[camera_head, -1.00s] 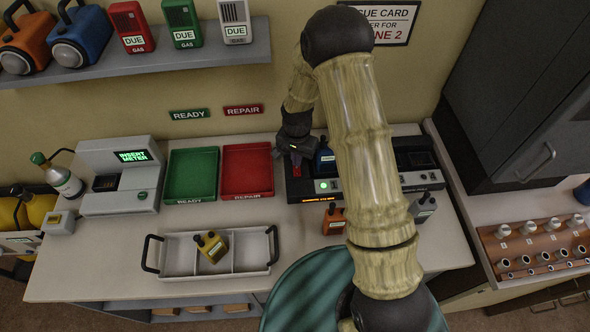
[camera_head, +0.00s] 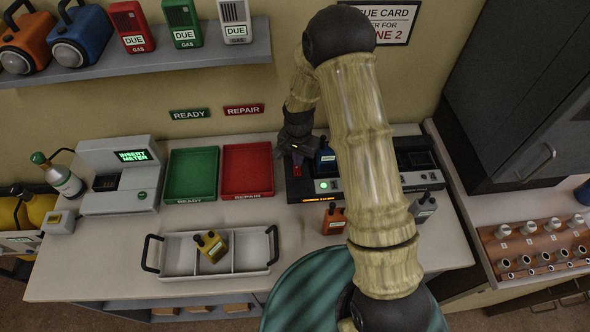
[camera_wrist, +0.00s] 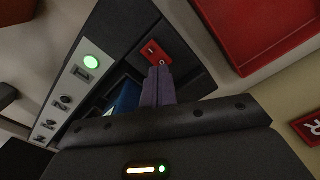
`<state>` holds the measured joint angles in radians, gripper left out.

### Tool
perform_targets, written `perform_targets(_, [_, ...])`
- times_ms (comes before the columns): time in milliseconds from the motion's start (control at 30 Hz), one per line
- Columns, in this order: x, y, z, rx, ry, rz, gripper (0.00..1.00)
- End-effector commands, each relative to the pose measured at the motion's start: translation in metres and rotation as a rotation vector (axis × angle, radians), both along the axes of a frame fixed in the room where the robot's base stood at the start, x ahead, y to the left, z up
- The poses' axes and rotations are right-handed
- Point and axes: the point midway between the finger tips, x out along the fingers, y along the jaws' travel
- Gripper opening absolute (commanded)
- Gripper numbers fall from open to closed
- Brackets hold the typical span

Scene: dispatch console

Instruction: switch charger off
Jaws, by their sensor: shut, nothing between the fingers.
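The charger (camera_head: 414,182) is a long black unit with a pale front strip at the back right of the desk, partly hidden by my arm. A red rocker switch (camera_wrist: 150,49) with white marks sits at its left end; it also shows in the head view (camera_head: 297,170). A round green light (camera_wrist: 91,62) on the front strip is lit, also in the head view (camera_head: 323,185). My gripper (camera_wrist: 159,72) is shut and empty, its fingertips right at the switch's edge in the wrist view. I cannot tell whether they touch it.
A blue handset (camera_head: 325,158) stands in the charger just right of my gripper. The red repair tray (camera_head: 247,192) lies close on the left, with the green tray (camera_head: 191,197) beyond. An orange device (camera_head: 334,218) and a grey one (camera_head: 424,207) stand in front.

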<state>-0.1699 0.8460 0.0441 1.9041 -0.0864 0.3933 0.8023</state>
Motion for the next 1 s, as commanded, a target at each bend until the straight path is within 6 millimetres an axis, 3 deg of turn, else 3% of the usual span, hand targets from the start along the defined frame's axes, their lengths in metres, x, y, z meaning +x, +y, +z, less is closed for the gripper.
perform_targets(800, [0.002, 0.009, -0.011, 0.001, 0.001, 0.017, 0.00])
perform_targets(1000, [0.001, 0.003, -0.013, -0.001, 0.000, 0.003, 0.00])
